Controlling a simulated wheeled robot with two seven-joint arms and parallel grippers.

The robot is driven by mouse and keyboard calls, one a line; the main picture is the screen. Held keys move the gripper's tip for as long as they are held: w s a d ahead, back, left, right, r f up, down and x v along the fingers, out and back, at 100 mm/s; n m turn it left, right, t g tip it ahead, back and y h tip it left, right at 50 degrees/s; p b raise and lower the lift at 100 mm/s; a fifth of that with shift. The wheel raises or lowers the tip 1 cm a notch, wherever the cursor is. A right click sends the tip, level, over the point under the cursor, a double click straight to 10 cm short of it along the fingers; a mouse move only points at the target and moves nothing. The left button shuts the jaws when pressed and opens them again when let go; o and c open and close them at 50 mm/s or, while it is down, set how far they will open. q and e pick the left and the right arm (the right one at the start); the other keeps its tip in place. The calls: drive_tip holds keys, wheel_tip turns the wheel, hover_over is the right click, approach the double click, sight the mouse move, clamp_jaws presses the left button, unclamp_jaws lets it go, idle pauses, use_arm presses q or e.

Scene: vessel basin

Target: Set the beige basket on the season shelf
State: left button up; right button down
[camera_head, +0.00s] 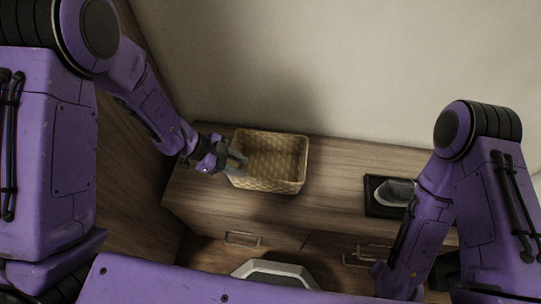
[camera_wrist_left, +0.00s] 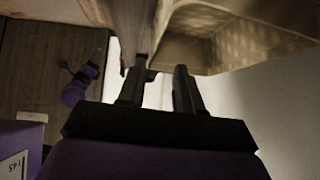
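The beige woven basket (camera_head: 270,183) stands on the wooden cabinet top, left of its middle, open side up. Its pale wall fills the upper right of the left wrist view (camera_wrist_left: 235,50). My left gripper (camera_head: 240,163) is at the basket's left rim with its two fingers apart. The fingers also show apart in the left wrist view (camera_wrist_left: 158,88); I cannot tell whether they touch the basket wall. My right arm hangs at the right of the head view, its gripper hidden there. A small purple part with dark ends (camera_wrist_left: 78,85) in the wrist view may be it. No shelf is clearly identifiable.
The wooden cabinet (camera_head: 335,185) has drawers with metal handles below its top. A dark tray (camera_head: 374,206) with a grey object (camera_head: 394,191) stands on its right part. Bare wood lies between basket and tray. A pale wall (camera_head: 350,70) rises behind; dark wood panelling (camera_head: 135,180) is at left.

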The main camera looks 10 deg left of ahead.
sight(259, 178)
use_arm(q)
drive_tip(key=shift+w+f+m, duration=0.15)
drive_tip(key=shift+m, duration=0.25)
drive_tip(key=shift+g, duration=0.3)
drive_tip(key=b+x, duration=0.1)
drive_tip(key=x, duration=0.3)
drive_tip(key=b+x, duration=0.1)
drive_tip(key=x, duration=0.4)
drive_tip(key=shift+s+d+f, duration=0.15)
drive_tip(key=shift+s, duration=0.2)
drive_tip(key=shift+d+f, duration=0.2)
drive_tip(key=shift+d, duration=0.15)
clamp_jaws()
